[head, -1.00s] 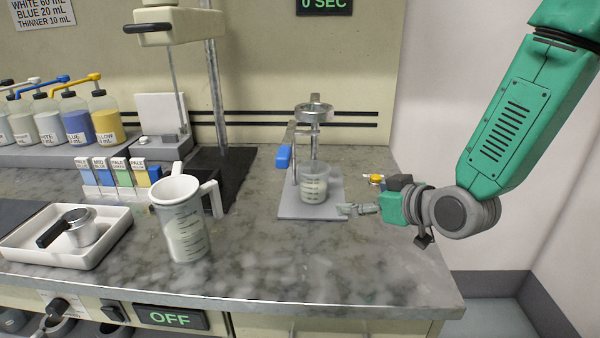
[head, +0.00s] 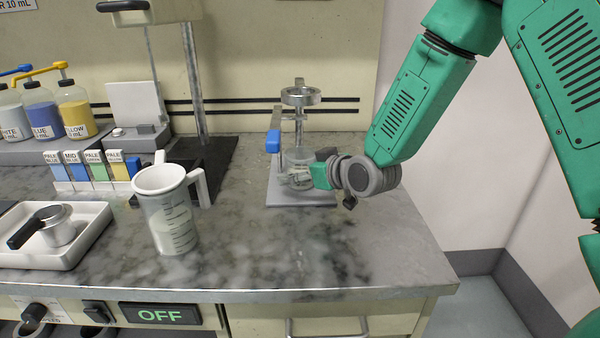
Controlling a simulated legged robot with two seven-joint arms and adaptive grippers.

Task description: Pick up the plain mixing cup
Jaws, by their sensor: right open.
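A clear handleless graduated cup (head: 301,157) stands upright on the grey base plate of a small stand (head: 300,96) at the back right of the counter. My right gripper (head: 296,178) is open at the front of this cup and hides its lower part. I cannot tell whether the fingers touch it or straddle it. A larger graduated cup with a handle (head: 171,225) stands upright near the counter's front, left of the stand. My left gripper is not in view.
A white tray (head: 88,245) with a metal cup and dark handle lies at the left. Labelled pump bottles (head: 75,112) and small colour cards stand behind it. A blue lever (head: 273,141) sticks out from the stand. The counter's front right is clear.

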